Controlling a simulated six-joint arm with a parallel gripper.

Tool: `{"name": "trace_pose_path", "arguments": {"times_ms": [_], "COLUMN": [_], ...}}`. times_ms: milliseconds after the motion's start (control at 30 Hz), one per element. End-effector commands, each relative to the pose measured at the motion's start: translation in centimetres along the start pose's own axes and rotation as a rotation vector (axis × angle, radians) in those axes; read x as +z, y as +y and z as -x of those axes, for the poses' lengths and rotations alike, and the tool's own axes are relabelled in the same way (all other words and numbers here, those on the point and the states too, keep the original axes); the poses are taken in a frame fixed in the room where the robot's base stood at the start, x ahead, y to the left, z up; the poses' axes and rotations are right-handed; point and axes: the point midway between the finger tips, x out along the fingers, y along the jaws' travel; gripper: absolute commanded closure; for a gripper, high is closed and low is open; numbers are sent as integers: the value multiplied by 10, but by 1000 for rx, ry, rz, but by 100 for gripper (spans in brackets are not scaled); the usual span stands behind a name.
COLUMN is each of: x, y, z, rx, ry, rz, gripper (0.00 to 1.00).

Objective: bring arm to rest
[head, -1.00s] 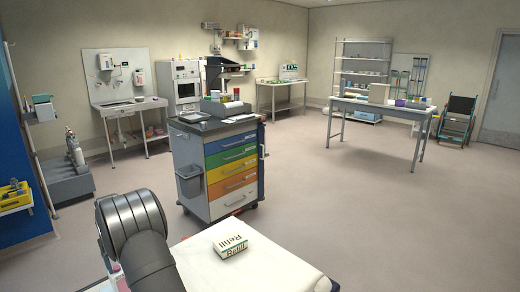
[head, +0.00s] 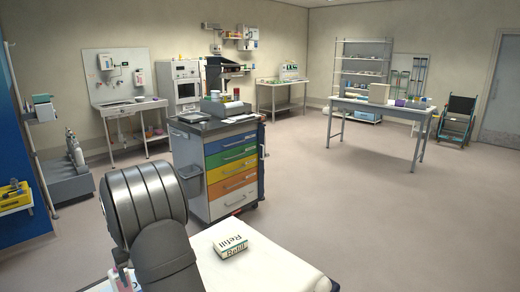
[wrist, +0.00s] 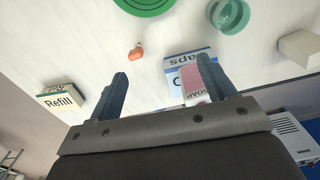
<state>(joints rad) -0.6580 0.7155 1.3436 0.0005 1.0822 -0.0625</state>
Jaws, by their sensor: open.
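My arm, a dark grey rounded link, rises at the lower left of the head view, in front of the white stretcher surface (head: 275,262). My gripper (wrist: 163,82) shows only in the wrist view. Its two blue-grey fingers are spread apart. No object is clearly gripped. The white Refill box (head: 230,245) lies on the stretcher, right of my arm; it is left of the fingers in the wrist view (wrist: 60,100).
In the wrist view, a blue and white box (wrist: 190,62), an orange item (wrist: 136,53), a green round item (wrist: 143,5), a teal cup (wrist: 229,15) and a pale block (wrist: 300,47) are on the white surface. A drawer cart (head: 231,172) stands beyond the stretcher.

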Motion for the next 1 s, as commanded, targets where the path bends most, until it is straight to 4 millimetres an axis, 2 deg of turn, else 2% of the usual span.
{"name": "trace_pose_path", "arguments": {"times_ms": [400,967,1000], "x": [66,167,166], "y": [-33,-64,-70], "z": [-20,-46,-50], "rx": [0,0,0], "ry": [-2,-2,-2], "rz": [-50,-119,-119], "gripper": [24,24,24]}}
